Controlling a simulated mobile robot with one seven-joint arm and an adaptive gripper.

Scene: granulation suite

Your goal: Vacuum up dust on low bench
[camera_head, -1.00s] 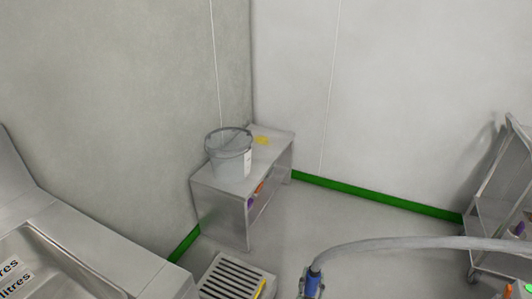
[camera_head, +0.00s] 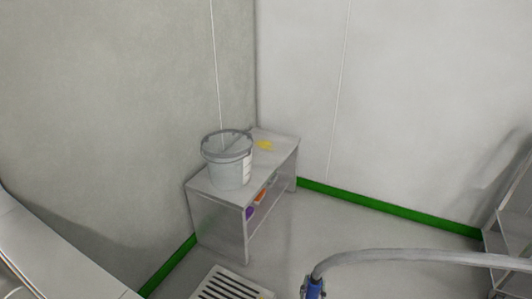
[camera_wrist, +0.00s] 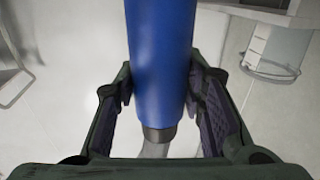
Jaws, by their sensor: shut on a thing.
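The low bench (camera_head: 215,200) is a grey metal bench in the corner between the two walls. A yellow dust patch (camera_head: 264,145) lies on its top near the far end. In the wrist view my gripper (camera_wrist: 160,105) is shut on a blue vacuum wand (camera_wrist: 160,60), with a finger on each side. The wand's blue end also shows low in the head view (camera_head: 313,287), with a grey hose (camera_head: 410,256) curving off to the right. The wand's tip is not visible in the head view. The wand is in front of the bench, to its right, apart from the dust.
A clear bucket (camera_head: 228,168) with a grey rim stands on the bench, in front of the dust. Orange and purple items (camera_head: 258,196) sit under the bench top. A slatted grate (camera_head: 228,283) is on the floor in front. A metal rack (camera_head: 512,220) stands at the right. Floor between is clear.

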